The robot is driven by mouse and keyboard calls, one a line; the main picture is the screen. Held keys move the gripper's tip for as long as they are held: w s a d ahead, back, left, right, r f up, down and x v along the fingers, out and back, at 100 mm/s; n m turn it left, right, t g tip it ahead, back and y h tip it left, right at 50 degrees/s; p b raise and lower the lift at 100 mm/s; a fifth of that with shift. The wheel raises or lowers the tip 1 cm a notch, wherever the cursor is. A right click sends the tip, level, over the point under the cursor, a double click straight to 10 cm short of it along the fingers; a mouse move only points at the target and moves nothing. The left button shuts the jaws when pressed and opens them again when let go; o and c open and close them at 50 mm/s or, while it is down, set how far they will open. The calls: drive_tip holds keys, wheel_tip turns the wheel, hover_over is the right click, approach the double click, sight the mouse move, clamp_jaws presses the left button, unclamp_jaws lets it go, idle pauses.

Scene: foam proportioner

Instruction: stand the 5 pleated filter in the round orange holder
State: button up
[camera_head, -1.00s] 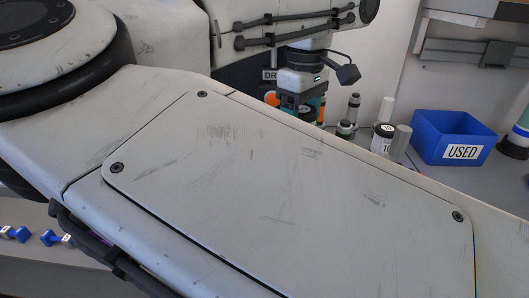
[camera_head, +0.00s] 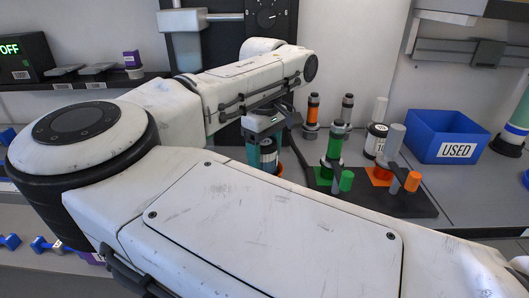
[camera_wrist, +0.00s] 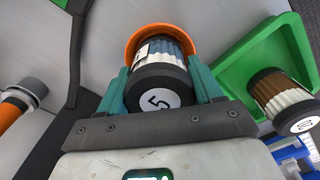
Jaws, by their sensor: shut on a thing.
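The pleated filter marked 5 (camera_wrist: 158,88) has a black end cap and pale and dark pleats. My gripper (camera_wrist: 160,84) is shut on its sides with teal fingers; the head view also shows my gripper (camera_head: 264,150) with the filter between the fingers. The round orange holder (camera_wrist: 163,30) shows in the wrist view as a curved rim around the filter's far end. Whether the filter is seated in it or only in front of it, I cannot tell; cap and fingers hide the contact.
A green tray (camera_wrist: 228,72) bears another filter (camera_wrist: 285,98) with brown pleats, right of my gripper. In the head view, a dark base (camera_head: 415,207) with upright green and orange fittings stands right of my gripper. A blue USED bin (camera_head: 447,137) stands farther right.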

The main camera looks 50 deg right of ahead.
drive_tip(key=shift+f+b, duration=0.35)
drive_tip(key=shift+b, duration=0.05)
drive_tip(key=o, duration=1.1)
drive_tip(key=shift+r, duration=0.1)
drive_tip(key=shift+r+p, duration=0.45)
drive_tip(key=shift+p, duration=0.05)
wheel_tip(320, 180, up, 12)
drive_tip(key=shift+f+p, duration=0.1)
drive_tip(key=shift+p, duration=0.6)
